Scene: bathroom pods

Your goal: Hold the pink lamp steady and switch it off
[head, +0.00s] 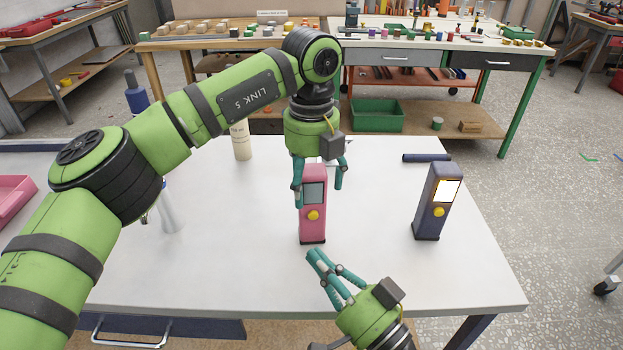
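The pink lamp (312,228) stands upright on the white table, with a yellow button on its front. Its screen is grey and looks unlit. My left gripper (319,185) points down over the lamp's top, one finger at its left edge and one to its right. A gap shows between the right finger and the lamp, so it looks open; contact on the left is unclear. My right gripper (315,254) is low in front of the lamp, its fingertips together and empty, apart from the button in the picture.
A dark blue lamp (430,208) with a brightly lit screen and yellow button stands to the right. A dark cylinder (426,158) lies behind it. A pale bottle (241,142) stands at the back left. A pink tray (12,196) is at far left. The table's front right is clear.

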